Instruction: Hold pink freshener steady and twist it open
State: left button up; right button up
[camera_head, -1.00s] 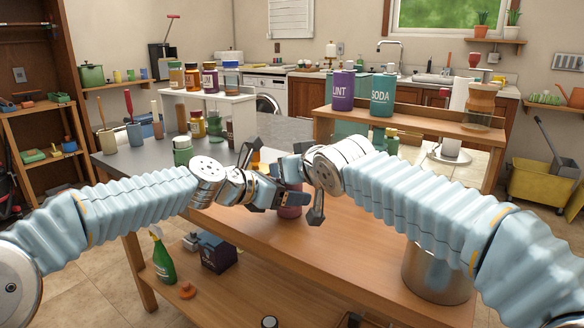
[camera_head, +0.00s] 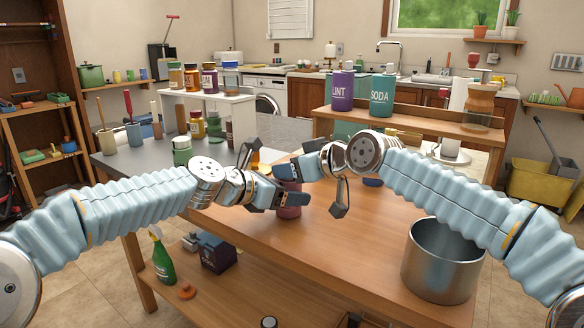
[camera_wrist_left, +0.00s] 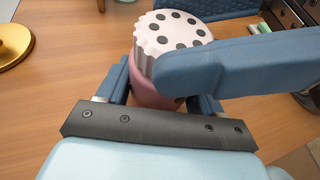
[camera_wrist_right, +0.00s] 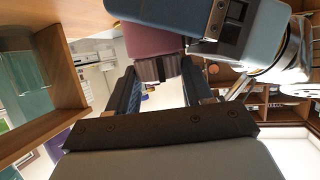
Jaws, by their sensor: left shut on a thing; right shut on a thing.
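The pink freshener is a pink jar (camera_head: 289,210) with a white, ribbed lid (camera_wrist_left: 175,32) dotted with dark holes. It stands upright over the table's left part. My left gripper (camera_wrist_left: 152,86) is shut on the pink body below the lid. My right gripper (camera_wrist_right: 158,72) is shut with its fingers at the lid's ribbed side, and one blue finger crosses the lid in the left wrist view. In the head view my left gripper (camera_head: 275,195) and my right gripper (camera_head: 310,182) meet around the jar and hide its top.
A metal pot (camera_head: 441,262) stands on the wooden table (camera_head: 350,250) at the right. A raised shelf (camera_head: 440,125) carries LINT and SODA canisters. The table's middle is clear.

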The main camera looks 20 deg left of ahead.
jog(key=shift+w+f+n+g+y, duration=0.1)
jog(key=shift+n+g+y, duration=0.35)
jog(key=shift+n+g, duration=0.5)
jog(key=shift+w+f+n+g+y, duration=0.1)
jog(key=shift+n+g+y, duration=0.35)
jog(key=shift+n+g, duration=0.45)
jog(key=shift+d+r, duration=0.1)
jog(key=o, duration=0.8)
jog(key=v, duration=1.2)
jog(key=shift+w, duration=0.1)
